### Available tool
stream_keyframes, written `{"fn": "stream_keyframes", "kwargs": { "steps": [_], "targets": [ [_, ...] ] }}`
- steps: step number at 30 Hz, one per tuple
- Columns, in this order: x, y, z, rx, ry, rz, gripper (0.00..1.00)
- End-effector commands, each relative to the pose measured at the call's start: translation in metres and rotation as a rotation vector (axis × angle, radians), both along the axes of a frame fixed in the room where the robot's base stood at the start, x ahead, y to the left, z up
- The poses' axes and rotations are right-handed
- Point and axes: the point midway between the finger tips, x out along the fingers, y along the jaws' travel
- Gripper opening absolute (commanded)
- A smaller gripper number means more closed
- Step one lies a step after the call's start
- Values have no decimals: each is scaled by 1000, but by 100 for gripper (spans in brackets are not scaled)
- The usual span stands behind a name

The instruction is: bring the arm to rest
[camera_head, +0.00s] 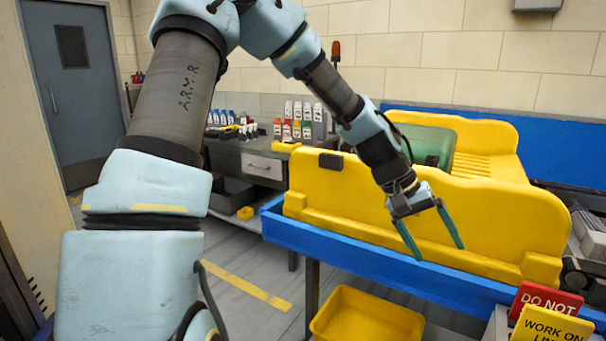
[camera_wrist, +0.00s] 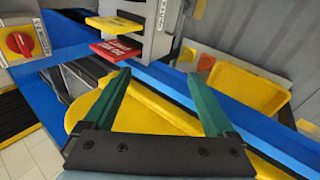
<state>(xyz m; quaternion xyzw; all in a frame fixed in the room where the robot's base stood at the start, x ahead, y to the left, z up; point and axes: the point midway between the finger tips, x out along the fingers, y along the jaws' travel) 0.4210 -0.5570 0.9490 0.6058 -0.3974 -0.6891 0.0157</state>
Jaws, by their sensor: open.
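My gripper (camera_head: 433,244) hangs at the end of my arm, in front of the yellow side wall of the conveyor tray (camera_head: 345,190). Its two green fingers are spread apart with nothing between them. In the wrist view my gripper (camera_wrist: 160,95) also shows open and empty, with the tray's yellow rim (camera_wrist: 150,115) below and between the fingers. I cannot tell how far the fingertips are from the tray wall.
The blue conveyor frame (camera_head: 330,232) runs under the tray. A yellow bin (camera_head: 368,318) stands below it. Red and yellow signs (camera_head: 548,300) stand at the lower right. A bench (camera_head: 245,165) with several bottles is at the back left. Floor at the left is clear.

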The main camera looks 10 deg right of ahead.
Motion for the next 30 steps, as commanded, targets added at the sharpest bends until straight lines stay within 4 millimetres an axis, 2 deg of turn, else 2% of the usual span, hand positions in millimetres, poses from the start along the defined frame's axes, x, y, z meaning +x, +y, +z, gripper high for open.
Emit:
{"fn": "stream_keyframes", "kwargs": {
  "steps": [1,3,5,7,12,15,18,21,30],
  "targets": [
    [15,32,-11,65,-47,30,90],
    [33,78,-23,147,-101,75,90],
    [47,120,-30,215,-142,117,90],
    [59,170,-32,289,-184,174,90],
    [66,285,-25,438,-253,321,90],
    [57,337,-18,493,-271,402,90],
    [47,372,-14,525,-277,461,90],
    [40,389,-12,540,-278,492,90],
    [38,394,-11,544,-277,502,90]
  ]
}}
